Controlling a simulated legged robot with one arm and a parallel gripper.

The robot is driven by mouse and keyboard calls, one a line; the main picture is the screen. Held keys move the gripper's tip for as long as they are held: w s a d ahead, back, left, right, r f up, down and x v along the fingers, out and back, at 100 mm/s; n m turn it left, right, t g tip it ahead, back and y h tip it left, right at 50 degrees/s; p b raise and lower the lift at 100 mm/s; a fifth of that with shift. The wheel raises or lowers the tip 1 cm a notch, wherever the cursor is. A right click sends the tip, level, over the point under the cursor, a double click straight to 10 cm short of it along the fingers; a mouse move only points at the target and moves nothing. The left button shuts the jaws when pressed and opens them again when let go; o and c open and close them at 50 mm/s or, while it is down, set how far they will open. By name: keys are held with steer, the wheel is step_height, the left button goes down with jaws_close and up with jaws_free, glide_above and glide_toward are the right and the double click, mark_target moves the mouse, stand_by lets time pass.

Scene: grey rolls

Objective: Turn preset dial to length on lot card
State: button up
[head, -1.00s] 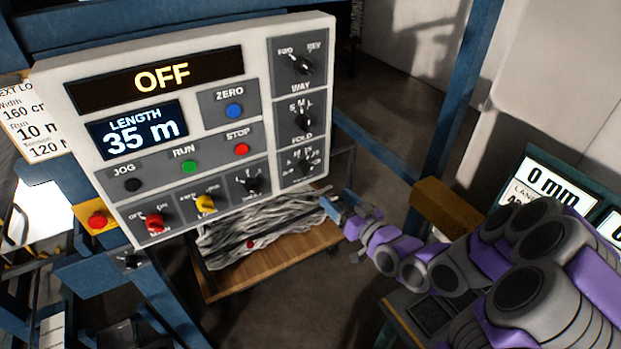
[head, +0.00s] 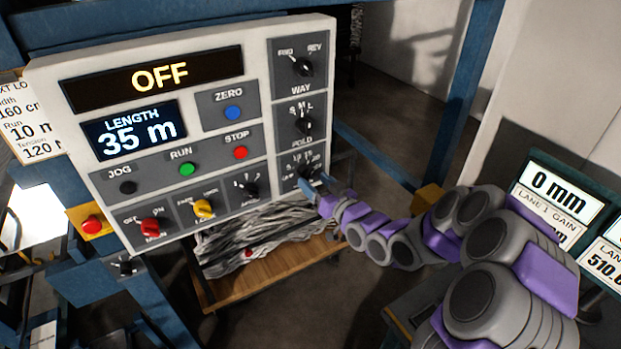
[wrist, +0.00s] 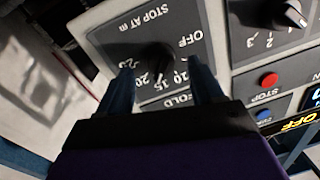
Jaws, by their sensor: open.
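The preset dial (head: 307,171) is the bottom right knob of the white control panel. In the wrist view the dark dial (wrist: 158,57) sits on a plate marked STOP AT m, with OFF and numbers including 10, 15 and 20. My gripper (head: 314,187) is open just in front of the dial. In the wrist view its fingers (wrist: 160,78) stand on either side of the knob; contact cannot be told.
The panel's displays show OFF (head: 158,76) and LENGTH 35 m (head: 138,130). The fold knob (head: 304,124) is close above the dial, another black knob (head: 247,189) to its left. A wooden cart (head: 275,272) with grey material stands below.

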mark_target(306, 173)
steer(key=shift+x, duration=1.55)
steer(key=c, duration=1.1)
